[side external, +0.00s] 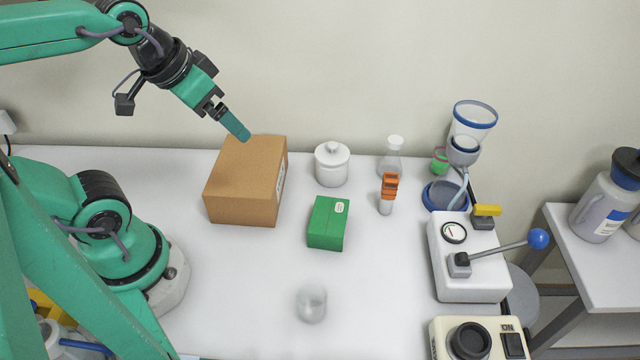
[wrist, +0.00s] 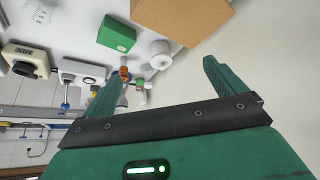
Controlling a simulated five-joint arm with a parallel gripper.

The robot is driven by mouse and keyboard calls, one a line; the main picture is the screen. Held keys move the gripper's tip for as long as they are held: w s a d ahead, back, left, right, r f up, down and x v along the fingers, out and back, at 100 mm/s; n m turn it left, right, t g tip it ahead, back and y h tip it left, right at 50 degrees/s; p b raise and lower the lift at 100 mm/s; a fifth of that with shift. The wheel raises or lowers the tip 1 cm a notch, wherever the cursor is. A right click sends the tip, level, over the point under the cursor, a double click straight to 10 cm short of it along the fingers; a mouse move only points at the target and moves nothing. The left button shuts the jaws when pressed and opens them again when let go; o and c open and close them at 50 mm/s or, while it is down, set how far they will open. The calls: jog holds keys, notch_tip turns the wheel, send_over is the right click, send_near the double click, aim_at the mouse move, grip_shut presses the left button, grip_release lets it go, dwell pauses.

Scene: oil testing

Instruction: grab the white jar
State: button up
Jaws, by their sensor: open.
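The white jar (side external: 332,164) is short and round with a knobbed lid. It stands upright at the back of the white table. It also shows in the wrist view (wrist: 160,55), beyond my gripper and between the directions of its two fingers. My gripper (side external: 237,124) is in the air above the cardboard box in the side view, up and left of the jar and apart from it. In the wrist view its two green fingers (wrist: 158,82) are spread wide with nothing between them.
A cardboard box (side external: 242,185) stands left of the jar, and a green box (side external: 328,223) stands in front of it. A flask (side external: 391,163), an orange-topped vial (side external: 388,192) and a gauge machine (side external: 468,262) are to the right. A clear beaker (side external: 311,303) stands near the front.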

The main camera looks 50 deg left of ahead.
jog(key=m+g, duration=0.2)
jog(key=g, duration=0.3)
send_near(334, 143)
notch_tip(334, 143, down, 6)
jog(key=shift+r, duration=0.1)
jog(key=shift+w+d+f+g, duration=0.1)
jog(key=shift+w+f+g, duration=0.2)
jog(key=shift+f, duration=1.4)
jog(key=shift+s, duration=0.1)
jog(key=shift+f, duration=2.6)
